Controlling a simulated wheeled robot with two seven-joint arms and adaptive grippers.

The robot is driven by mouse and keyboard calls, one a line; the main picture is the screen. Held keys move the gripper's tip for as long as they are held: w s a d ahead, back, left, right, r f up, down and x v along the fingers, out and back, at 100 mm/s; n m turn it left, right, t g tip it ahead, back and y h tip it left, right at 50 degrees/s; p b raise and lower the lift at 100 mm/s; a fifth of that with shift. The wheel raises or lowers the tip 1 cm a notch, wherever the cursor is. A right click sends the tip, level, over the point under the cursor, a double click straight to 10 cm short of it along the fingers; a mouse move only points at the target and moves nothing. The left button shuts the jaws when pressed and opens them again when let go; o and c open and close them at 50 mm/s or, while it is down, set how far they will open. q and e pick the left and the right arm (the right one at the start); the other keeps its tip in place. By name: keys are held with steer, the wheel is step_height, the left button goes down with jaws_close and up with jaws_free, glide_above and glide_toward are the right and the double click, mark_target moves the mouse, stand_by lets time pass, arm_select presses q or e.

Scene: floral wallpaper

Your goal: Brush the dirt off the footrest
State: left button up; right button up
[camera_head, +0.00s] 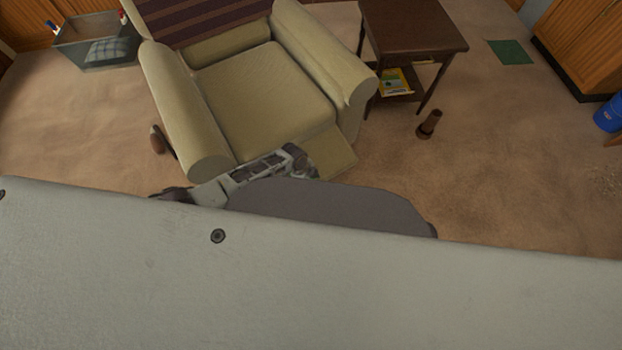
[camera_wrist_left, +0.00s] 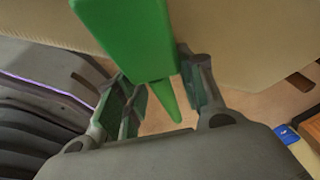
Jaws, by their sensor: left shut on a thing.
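The beige armchair (camera_head: 262,95) stands ahead, with its footrest (camera_head: 336,158) raised at the front, partly hidden by my arm. Beige upholstery (camera_wrist_left: 240,40) fills the top of the left wrist view; I cannot tell which part of the chair it is. My left gripper (camera_wrist_left: 160,88) is shut on a green brush (camera_wrist_left: 128,35), with a wide block toward the chair and a narrow tapered end below. I cannot tell whether the brush touches the upholstery. In the head view the brush is hidden. No dirt can be made out. My right gripper is not in view.
A dark side table (camera_head: 412,25) stands right of the chair, with a brown bottle-shaped object (camera_head: 430,124) on the carpet beside it. A bin (camera_head: 95,48) is at the far left. A blue container (camera_head: 608,115) is at the right edge.

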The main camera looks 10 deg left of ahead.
arm_select(q)
steer(key=shift+s+a+p, duration=0.8)
steer(key=shift+s+a, duration=0.25)
steer(key=shift+a, duration=0.2)
step_height(320, 180, up, 6)
steer(key=p, duration=0.6)
steer(key=shift+s+d, duration=0.45)
steer(key=shift+r, duration=0.1)
steer(key=r+p, duration=0.1)
steer(key=p, duration=0.1)
steer(key=r+p, duration=0.1)
steer(key=shift+s+d+r, duration=0.25)
steer(key=shift+r, duration=0.1)
steer(key=shift+w+f, duration=0.1)
steer(key=shift+w, duration=0.05)
